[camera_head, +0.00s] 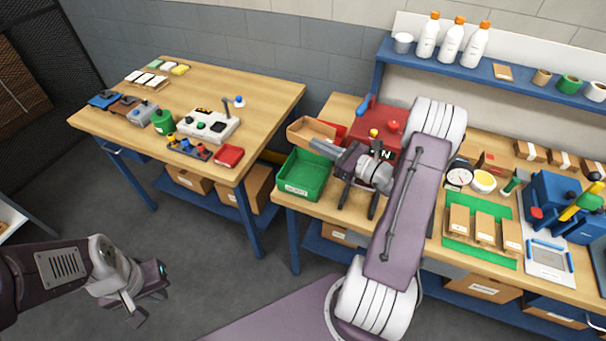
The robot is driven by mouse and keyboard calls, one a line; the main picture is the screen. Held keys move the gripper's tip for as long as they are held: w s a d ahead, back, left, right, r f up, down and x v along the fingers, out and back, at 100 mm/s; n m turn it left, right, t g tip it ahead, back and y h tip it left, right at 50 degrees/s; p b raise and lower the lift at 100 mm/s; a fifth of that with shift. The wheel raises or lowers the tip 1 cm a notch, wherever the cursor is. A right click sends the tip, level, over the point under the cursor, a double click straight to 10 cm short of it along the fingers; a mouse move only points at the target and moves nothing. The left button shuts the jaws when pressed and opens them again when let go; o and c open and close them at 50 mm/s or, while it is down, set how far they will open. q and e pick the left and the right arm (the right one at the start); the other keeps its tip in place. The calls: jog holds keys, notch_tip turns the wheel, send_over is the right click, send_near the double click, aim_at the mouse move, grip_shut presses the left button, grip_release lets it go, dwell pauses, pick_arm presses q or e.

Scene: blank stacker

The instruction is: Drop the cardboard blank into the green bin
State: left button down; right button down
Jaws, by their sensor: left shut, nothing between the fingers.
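The green bin (304,180) with a white label stands at the left end of the right workbench. A tan, open-topped cardboard piece (309,132) lies tilted behind the bin; I cannot tell if it is the blank. My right gripper (359,204) is over the bench just right of the green bin. Its dark fingers are apart, and I see nothing between them. My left gripper (150,285) is shut and empty over the floor at the lower left, away from both benches.
A red machine (378,125) stands behind my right gripper. A green mat (460,246) with several cardboard pieces lies right of my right arm. A shelf (510,84) with white bottles runs behind. The left table (261,98) holds a control box and small items.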

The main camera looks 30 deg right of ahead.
notch_tip(320, 180, down, 6)
jog(key=b, duration=0.4)
jog(key=shift+b, duration=0.3)
jog(key=c, duration=1.6)
grip_release()
jog(key=shift+w, duration=0.3)
jog(key=shift+s, duration=0.2)
